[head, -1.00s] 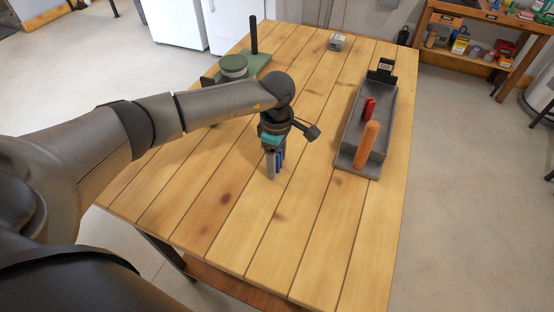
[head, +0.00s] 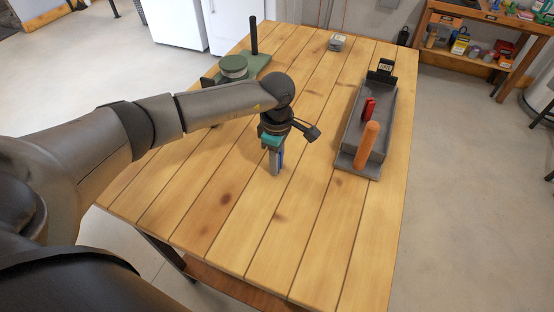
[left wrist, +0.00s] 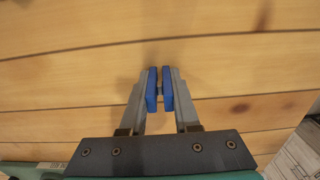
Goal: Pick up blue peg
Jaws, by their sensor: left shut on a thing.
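My left gripper (head: 275,165) points straight down over the middle of the wooden table, its fingertips low near the boards. In the left wrist view, its grey fingers (left wrist: 159,90) with blue inner faces are close together, with a narrow thing between them. I take this to be the blue peg (left wrist: 159,77), though the fingers mostly hide it and its colour is hard to tell. No other blue peg shows on the table. Whether the peg touches the table is unclear. My right gripper is not in view.
A grey tray (head: 349,158) on the right holds an upright orange cylinder (head: 367,145) and a red piece (head: 368,107). A green base with a dark post (head: 254,38) stands at the back left. A small grey box (head: 337,42) is at the back. The front boards are clear.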

